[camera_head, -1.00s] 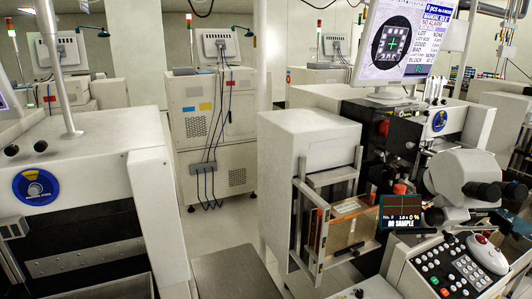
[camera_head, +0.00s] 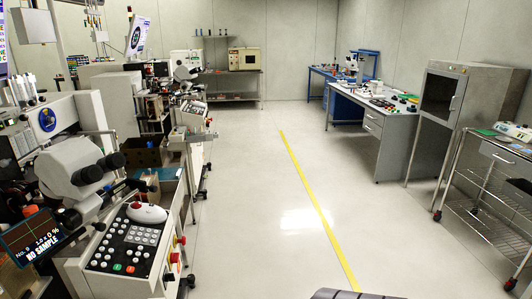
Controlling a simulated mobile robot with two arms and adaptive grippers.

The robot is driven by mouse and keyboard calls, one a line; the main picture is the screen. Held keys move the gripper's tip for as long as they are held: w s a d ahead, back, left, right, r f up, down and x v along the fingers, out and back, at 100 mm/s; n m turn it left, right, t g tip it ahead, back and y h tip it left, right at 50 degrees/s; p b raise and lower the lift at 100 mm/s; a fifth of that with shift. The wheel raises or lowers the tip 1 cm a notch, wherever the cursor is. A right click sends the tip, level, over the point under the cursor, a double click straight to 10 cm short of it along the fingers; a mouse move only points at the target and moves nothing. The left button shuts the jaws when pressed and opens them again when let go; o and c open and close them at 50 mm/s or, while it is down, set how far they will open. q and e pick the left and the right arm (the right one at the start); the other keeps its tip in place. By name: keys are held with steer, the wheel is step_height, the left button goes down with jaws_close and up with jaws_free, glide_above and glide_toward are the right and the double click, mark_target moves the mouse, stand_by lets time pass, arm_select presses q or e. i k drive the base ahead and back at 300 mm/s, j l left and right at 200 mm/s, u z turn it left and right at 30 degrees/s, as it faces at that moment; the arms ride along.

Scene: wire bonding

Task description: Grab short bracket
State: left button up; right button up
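I cannot make out a short bracket in the head view. Small items lie on the white workbench (camera_head: 385,108) at the right and on the wire cart (camera_head: 490,190), too small to tell apart. Neither of my grippers is in view. A dark grey edge shows at the bottom centre, and I cannot tell what it is.
Bonding machines with a microscope (camera_head: 85,172) and a keypad panel (camera_head: 125,243) line the left. A grey cabinet (camera_head: 435,125) stands at the right. A shelf with a beige box (camera_head: 244,59) stands at the back. The floor (camera_head: 255,190) between is clear, with a yellow line (camera_head: 315,203).

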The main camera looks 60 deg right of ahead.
mark_target(177, 156)
steer(key=z, duration=1.45)
steer(key=i+l+z, duration=0.2)
steer(key=i+l, duration=0.25)
steer(key=i, duration=0.35)
steer(key=i+l+z, duration=0.1)
steer(key=i+l, duration=0.15)
steer(key=i, duration=0.4)
steer(key=i+l+z, duration=0.1)
steer(key=i+l, duration=0.15)
steer(key=i, duration=0.35)
steer(key=i+l, duration=0.15)
steer(key=i, duration=0.45)
